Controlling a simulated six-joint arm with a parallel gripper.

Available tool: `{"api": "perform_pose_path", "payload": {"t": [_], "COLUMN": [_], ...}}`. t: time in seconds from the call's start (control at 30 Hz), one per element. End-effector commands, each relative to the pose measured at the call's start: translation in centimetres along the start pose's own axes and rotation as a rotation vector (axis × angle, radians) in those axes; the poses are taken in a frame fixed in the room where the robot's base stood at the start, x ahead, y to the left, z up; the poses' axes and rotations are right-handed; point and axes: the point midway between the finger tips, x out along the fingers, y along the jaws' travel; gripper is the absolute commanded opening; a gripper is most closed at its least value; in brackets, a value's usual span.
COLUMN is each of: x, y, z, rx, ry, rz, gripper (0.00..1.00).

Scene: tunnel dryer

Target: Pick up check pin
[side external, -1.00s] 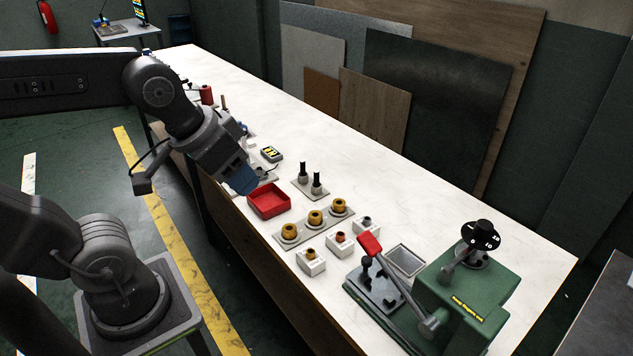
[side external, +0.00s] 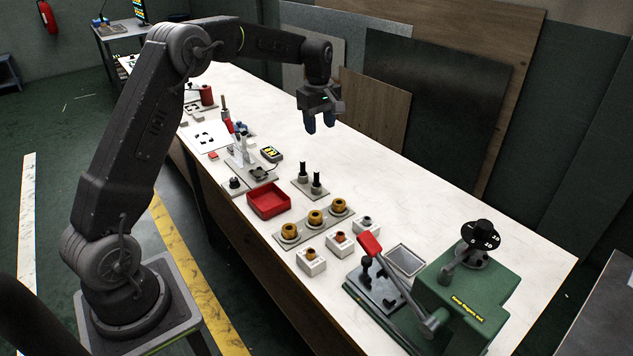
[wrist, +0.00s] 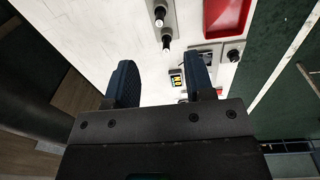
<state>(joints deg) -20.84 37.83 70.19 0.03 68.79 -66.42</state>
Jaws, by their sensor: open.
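Two upright black-handled pins stand on a small grey plate (side external: 304,192) in the middle of the bench; the pictures do not label which is the check pin. The farther pin (side external: 303,172) and the nearer pin (side external: 316,184) also show in the wrist view, at its top centre, as one pin (wrist: 159,14) and another pin (wrist: 167,41). My gripper (side external: 320,122) points down, open and empty, well above the bench and apart from the pins. Its two blue fingers frame bare bench in the wrist view (wrist: 160,65).
A red tray (side external: 287,209) lies left of the pins. A plate with several brass rings (side external: 300,238) and white blocks (side external: 312,266) stand nearer. A green press (side external: 470,290) with a red-handled lever is at right. Boards (side external: 375,112) lean on the back wall.

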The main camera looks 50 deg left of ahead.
Motion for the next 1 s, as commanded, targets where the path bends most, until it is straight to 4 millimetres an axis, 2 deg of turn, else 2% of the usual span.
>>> {"api": "perform_pose_path", "payload": {"t": [0.03, 0.1, 0.23, 0.37, 0.7, 1.0], "x": [1.7, 3.2, 4.9, 6.3, 12.4, 14.4], "y": [0.5, 1.0, 1.4, 1.4, 1.0, 0.9], "z": [-1.1, -2.3, -3.4, -3.6, -3.4, -3.4], "rx": [-0.054, -0.119, -0.189, -0.207, -0.205, -0.204], "ry": [-0.007, -0.012, -0.017, -0.019, -0.019, -0.018], "rz": [-0.019, -0.034, -0.052, -0.058, -0.058, -0.057], "gripper": [0.49, 0.49, 0.49, 0.49, 0.49, 0.49]}}
